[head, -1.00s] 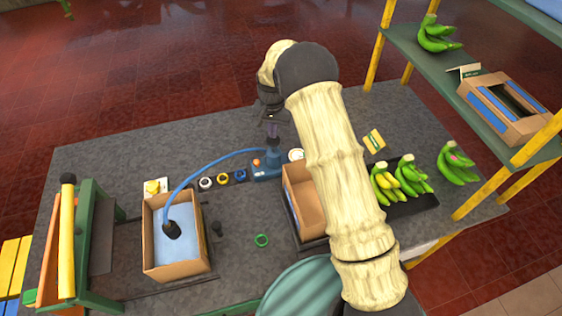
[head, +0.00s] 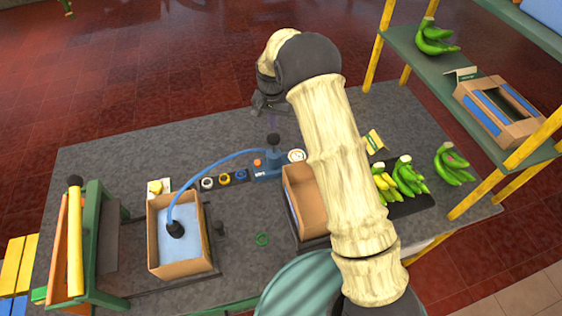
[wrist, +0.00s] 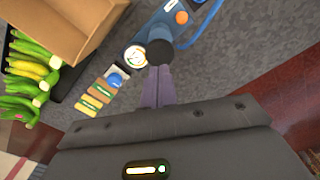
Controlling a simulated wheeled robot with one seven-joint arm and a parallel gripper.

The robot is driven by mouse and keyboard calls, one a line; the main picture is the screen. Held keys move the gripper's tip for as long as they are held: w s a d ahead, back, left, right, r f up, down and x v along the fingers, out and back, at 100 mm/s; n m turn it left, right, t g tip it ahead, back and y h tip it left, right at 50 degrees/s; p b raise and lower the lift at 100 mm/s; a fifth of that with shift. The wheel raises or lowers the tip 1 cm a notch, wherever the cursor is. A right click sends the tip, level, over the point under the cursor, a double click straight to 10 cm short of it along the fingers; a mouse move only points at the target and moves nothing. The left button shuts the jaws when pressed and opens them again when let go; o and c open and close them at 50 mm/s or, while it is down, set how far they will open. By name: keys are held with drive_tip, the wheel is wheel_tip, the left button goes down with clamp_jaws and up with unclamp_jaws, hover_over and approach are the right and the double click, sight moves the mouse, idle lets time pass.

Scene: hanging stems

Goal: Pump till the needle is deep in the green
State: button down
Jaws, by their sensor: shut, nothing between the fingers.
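The blue pump (head: 268,165) stands on the grey table, with a black round knob (head: 273,140) on its upright plunger. The knob also shows in the wrist view (wrist: 160,52), just ahead of my fingertips. The white round gauge (head: 296,156) sits beside the pump; in the wrist view the gauge (wrist: 134,57) shows some colour on its face, but I cannot read the needle. My gripper (head: 272,121) is shut and empty, its purple fingers pointing down above the knob. I cannot tell whether they touch it.
A blue hose runs from the pump to a black cup in the left cardboard box (head: 181,270). A second box (head: 303,200) stands right of the pump, partly behind my arm. Bananas (head: 410,178) lie farther right. Coloured knobs (head: 224,179) line the pump's left.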

wheel_tip(320, 180, up, 3)
drive_tip(key=shift+p, duration=0.75)
drive_tip(key=s+d+r+n+t+b, duration=0.1)
drive_tip(key=s+d+r+b, duration=0.3)
drive_tip(key=s+d, duration=0.55)
drive_tip(key=s+d+n+b, duration=0.1)
drive_tip(key=s+d, duration=0.3)
drive_tip(key=s, duration=0.5)
drive_tip(key=s+d+f+t+b, duration=0.1)
drive_tip(key=s+d+b, duration=0.2)
drive_tip(key=s, duration=0.5)
drive_tip(key=shift+s+d+f+n+t, duration=0.3)
drive_tip(key=shift+s+d+n, duration=0.1)
drive_tip(key=shift+d, duration=0.3)
drive_tip(key=shift+w, duration=0.15)
drive_tip(key=shift+s, duration=0.2)
drive_tip(key=shift+w, duration=0.1)
